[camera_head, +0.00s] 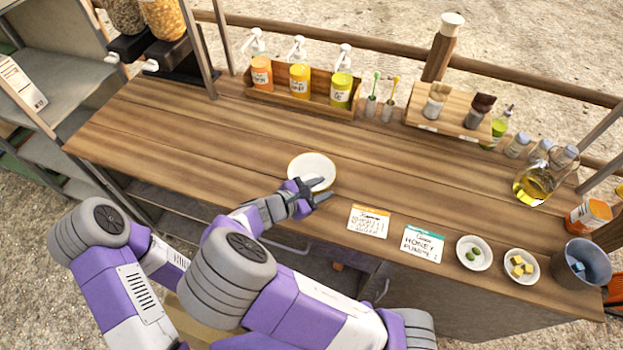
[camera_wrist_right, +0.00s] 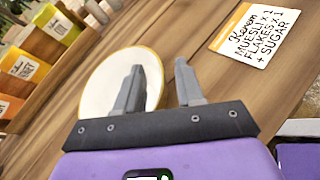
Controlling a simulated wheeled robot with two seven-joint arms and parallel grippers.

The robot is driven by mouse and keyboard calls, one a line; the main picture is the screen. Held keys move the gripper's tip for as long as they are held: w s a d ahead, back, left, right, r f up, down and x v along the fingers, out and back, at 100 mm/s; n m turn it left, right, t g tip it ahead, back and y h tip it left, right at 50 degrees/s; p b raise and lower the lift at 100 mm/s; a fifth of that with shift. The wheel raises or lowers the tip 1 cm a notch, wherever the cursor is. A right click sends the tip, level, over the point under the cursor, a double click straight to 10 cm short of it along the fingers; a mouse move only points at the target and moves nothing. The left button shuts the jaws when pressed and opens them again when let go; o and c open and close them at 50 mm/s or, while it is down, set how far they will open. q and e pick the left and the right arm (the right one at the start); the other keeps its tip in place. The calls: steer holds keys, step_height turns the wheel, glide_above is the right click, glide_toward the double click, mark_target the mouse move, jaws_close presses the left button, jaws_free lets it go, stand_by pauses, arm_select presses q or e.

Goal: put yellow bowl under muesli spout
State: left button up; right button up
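A white bowl with a thin yellow rim (camera_head: 318,161) stands on the wooden counter near its front edge, left of two order cards. It also shows in the right wrist view (camera_wrist_right: 103,83). My right gripper (camera_head: 316,191) is at the bowl's near right side with its fingers apart. In the right wrist view the gripper (camera_wrist_right: 160,80) has one finger over the bowl and the other outside its rim; contact cannot be told. Two dispensers (camera_head: 163,18) stand at the upper left with white spout handles (camera_head: 150,65); which holds muesli is unclear. My left gripper is not in view.
Pump bottles (camera_head: 300,80) stand in a wooden rack at the back. A muesli order card (camera_head: 369,221), another card (camera_head: 423,244) and two small dishes (camera_head: 474,253) lie to the right. An oil jug (camera_head: 541,184) stands far right. The counter between bowl and dispensers is clear.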

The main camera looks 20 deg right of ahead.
steer(key=shift+w+d+f, duration=0.2)
steer(key=shift+d+f, duration=0.05)
steer(key=shift+d, duration=0.25)
jaws_close()
steer(key=shift+r, duration=0.1)
